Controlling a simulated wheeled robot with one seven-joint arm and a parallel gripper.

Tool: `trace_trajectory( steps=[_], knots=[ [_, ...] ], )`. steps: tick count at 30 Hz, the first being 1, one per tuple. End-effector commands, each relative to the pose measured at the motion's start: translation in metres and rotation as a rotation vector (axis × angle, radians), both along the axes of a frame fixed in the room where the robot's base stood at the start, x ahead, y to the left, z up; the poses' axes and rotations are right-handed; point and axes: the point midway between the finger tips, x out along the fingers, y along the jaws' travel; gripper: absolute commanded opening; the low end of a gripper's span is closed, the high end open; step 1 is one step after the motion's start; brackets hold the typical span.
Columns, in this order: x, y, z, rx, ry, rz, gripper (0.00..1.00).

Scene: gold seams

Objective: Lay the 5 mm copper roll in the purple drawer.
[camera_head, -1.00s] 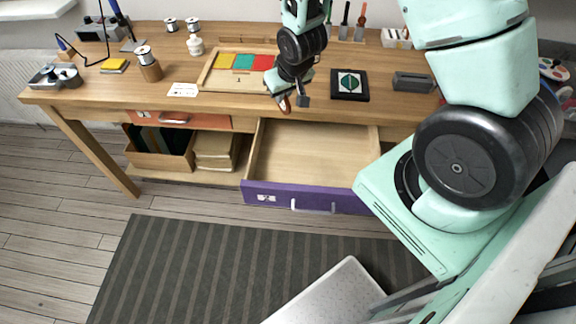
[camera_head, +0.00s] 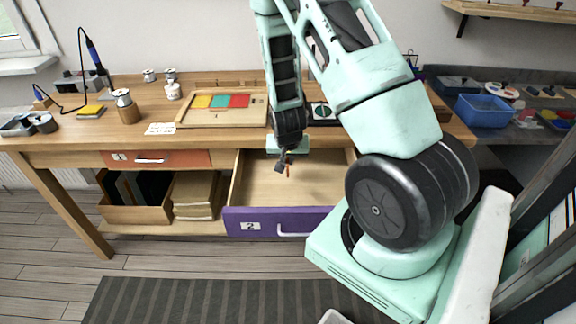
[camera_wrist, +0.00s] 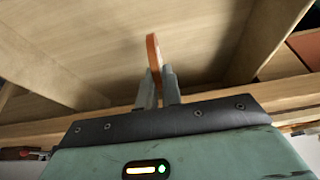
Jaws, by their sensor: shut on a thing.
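The purple drawer (camera_head: 262,222), marked 2, is pulled open below the workbench and its wooden inside is bare in the head view. My gripper (camera_head: 284,165) is over the open drawer, pointing down. In the wrist view my gripper (camera_wrist: 158,88) is shut on the copper roll (camera_wrist: 153,52), a thin orange-brown disc seen nearly edge-on, standing between the fingertips. In the head view the roll (camera_head: 289,171) is a small reddish sliver at the fingertips. The drawer floor (camera_wrist: 120,50) lies beyond it; I cannot tell the exact height of the roll above it.
The orange drawer (camera_head: 155,159), marked 1, is closed at the left. The workbench (camera_head: 70,140) carries a wooden tray (camera_head: 190,125) with coloured squares, wire spools (camera_head: 125,105) and a soldering iron (camera_head: 93,50). A box of folders (camera_head: 150,212) stands below.

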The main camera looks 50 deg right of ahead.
Motion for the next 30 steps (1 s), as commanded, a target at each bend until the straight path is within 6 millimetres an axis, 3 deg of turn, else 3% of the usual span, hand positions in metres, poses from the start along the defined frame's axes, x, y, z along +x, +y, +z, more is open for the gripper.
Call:
trace_trajectory(
  steps=[3,7,11,18,22,30],
  knots=[
    [-0.001,0.0,-0.023,0.001,0.002,-0.001,0.0],
    [0.0,0.0,-0.037,0.0,0.0,0.0,0.0],
    [0.003,-0.003,-0.039,0.0,-0.003,0.0,0.0],
    [0.029,-0.034,-0.037,-0.002,-0.004,-0.001,0.0],
    [0.026,-0.03,-0.05,0.001,0.001,0.001,0.0],
    [0.027,-0.03,-0.052,-0.001,-0.002,0.0,0.0]
  ],
)
